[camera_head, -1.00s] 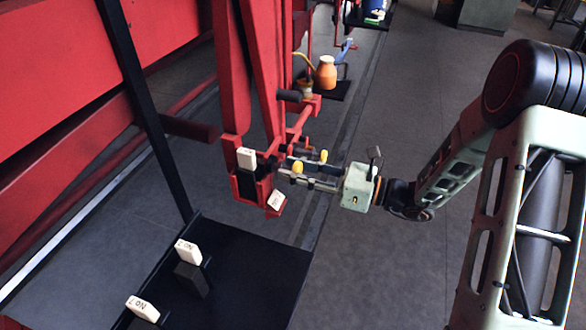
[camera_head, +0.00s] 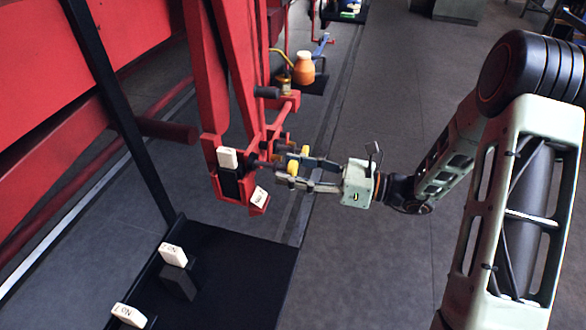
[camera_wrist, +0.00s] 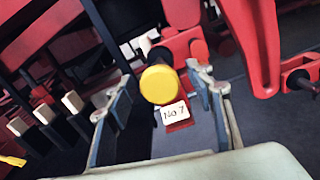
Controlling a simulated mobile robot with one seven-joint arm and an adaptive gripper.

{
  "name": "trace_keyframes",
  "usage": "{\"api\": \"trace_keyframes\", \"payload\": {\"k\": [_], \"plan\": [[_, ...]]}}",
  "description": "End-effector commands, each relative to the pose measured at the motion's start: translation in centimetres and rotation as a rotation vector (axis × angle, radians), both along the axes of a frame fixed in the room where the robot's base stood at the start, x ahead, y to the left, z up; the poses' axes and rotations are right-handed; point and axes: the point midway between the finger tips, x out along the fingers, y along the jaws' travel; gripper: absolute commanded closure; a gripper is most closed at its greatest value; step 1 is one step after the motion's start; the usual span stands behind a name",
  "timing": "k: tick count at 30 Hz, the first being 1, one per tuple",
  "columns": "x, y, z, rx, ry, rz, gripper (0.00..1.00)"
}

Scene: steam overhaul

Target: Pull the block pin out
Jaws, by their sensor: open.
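A pin with a round yellow knob (camera_head: 292,168) on a dark shaft stands out from the red hanger bracket (camera_head: 238,200). I take it for the block pin. A dark block (camera_head: 230,185) with a white top (camera_head: 227,158) sits in that bracket. My gripper (camera_head: 284,170) reaches in from the right, its fingers on either side of the knob. In the wrist view the yellow knob (camera_wrist: 160,85) is between the open fingers, with gaps showing beside it. How far the shaft sits in the bracket is hidden.
A white No 7 tag (camera_wrist: 171,113) shows just below the knob; it is on the bracket (camera_head: 259,197). A second yellow knob (camera_head: 304,150) is behind. Red beams rise above. A black tray (camera_head: 240,270) with white-topped blocks lies below left.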

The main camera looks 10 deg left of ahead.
Motion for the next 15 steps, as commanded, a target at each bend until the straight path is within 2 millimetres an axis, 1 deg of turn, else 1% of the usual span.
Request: {"api": "trace_keyframes", "payload": {"k": [2, 5, 12, 15], "plan": [[0.1, -0.6, 0.0, 0.001, 0.0, -0.003, 0.51], [0.0, -2.1, 0.0, 0.0, 0.0, -0.005, 0.51], [-0.5, -7.3, 0.0, -0.001, 0.0, -0.006, 0.51], [-0.6, -9.1, 0.0, -0.002, -0.001, -0.005, 0.51]]}}
